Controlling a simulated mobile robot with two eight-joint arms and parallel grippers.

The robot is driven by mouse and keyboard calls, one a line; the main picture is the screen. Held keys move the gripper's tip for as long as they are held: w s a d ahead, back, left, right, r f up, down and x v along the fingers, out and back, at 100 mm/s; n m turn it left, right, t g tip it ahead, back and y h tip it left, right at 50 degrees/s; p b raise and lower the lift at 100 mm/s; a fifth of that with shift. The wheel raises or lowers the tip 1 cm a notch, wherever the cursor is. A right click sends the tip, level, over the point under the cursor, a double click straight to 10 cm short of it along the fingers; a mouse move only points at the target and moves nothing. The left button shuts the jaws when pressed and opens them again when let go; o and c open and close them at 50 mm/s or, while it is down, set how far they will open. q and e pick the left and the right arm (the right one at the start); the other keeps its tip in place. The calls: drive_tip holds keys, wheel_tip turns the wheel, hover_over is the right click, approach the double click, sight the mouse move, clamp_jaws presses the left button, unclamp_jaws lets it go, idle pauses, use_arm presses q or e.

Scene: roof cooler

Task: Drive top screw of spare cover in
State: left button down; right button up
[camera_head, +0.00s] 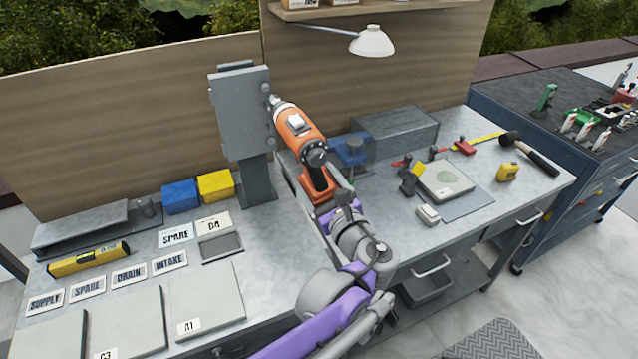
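A grey box-like unit (238,112) stands upright on a grey post (258,180) on the bench. The spare cover appears to be its right-hand face, seen nearly edge-on, with small screw-like knobs along it. An orange power driver (299,128) points up and left. Its nose is at the upper part of that face, and contact or screw depth cannot be made out. My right gripper (322,192) is around the driver's dark handle, above its orange base, and appears shut on it. My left gripper is out of view.
A blue vise (352,150) and a grey toolbox (398,132) stand close behind the driver. Yellow (216,186) and blue (180,195) bins sit left of the post. Label cards (128,272) and flat panels (205,298) cover the left bench. A lamp (371,41) hangs above.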

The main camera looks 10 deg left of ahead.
use_arm(q)
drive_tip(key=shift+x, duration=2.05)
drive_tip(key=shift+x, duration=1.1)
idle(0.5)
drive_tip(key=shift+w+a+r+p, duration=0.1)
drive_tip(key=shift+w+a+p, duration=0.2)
drive_tip(key=shift+p, duration=0.1)
idle(1.7)
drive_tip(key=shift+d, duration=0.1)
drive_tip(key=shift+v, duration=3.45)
